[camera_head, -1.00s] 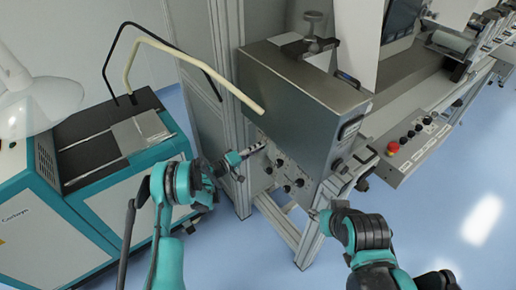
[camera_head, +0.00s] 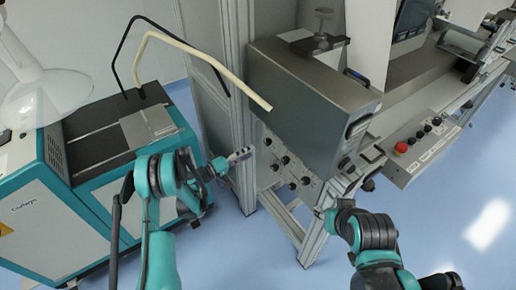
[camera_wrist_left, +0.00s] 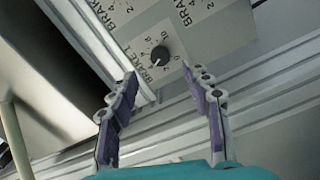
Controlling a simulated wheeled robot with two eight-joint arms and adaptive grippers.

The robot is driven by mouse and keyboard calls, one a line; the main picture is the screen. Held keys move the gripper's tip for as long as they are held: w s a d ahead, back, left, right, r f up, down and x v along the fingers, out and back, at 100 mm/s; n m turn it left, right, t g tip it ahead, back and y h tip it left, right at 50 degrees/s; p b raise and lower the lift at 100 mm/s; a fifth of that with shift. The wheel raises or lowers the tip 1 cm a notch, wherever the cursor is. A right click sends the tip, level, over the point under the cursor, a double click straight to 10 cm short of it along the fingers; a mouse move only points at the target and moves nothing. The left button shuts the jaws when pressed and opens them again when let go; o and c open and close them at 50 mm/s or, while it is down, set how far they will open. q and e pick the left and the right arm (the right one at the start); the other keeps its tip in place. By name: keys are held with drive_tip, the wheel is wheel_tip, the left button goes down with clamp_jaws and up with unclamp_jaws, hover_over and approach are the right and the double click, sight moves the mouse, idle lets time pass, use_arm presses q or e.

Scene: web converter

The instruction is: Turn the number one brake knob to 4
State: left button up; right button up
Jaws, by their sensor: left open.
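The number one brake knob (camera_wrist_left: 160,53) is small, round and black. It sits on a light panel inside a printed number dial, beside a "BRAKE 1" label, in the left wrist view. Its exact pointer setting is too small to read. My left gripper (camera_wrist_left: 160,80) is open and empty, its purple-padded fingers apart, with the knob ahead of the gap between the tips. In the head view my left gripper (camera_head: 242,155) is just left of the knob panel (camera_head: 291,169), apart from it. My right gripper (camera_head: 320,211) is below and right of the panel; its jaws are unclear.
A steel box (camera_head: 312,92) overhangs the knob panel. A metal frame post (camera_head: 241,110) stands behind my left gripper. A control box with a red button (camera_head: 401,147) is at right. A teal-and-white machine (camera_head: 70,175) is at left. Blue floor lies open at lower right.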

use_arm(q)
drive_tip(key=shift+v, duration=1.55)
drive_tip(key=shift+r, duration=0.1)
drive_tip(key=s+r+m+g+y, duration=0.25)
drive_tip(key=s+r+y, duration=0.6)
drive_tip(key=r, duration=0.65)
drive_tip(key=s+a+r+y, duration=0.1)
drive_tip(key=s+a+y, duration=0.2)
drive_tip(key=s, duration=0.9)
drive_tip(key=s+a+r+m+y, duration=0.1)
drive_tip(key=s+a+y, duration=0.2)
drive_tip(key=s, duration=0.9)
drive_tip(key=a+g, duration=0.1)
drive_tip(key=a, duration=0.1)
drive_tip(key=shift+s+a, duration=0.2)
drive_tip(key=shift+a, duration=0.1)
drive_tip(key=shift+r, duration=0.1)
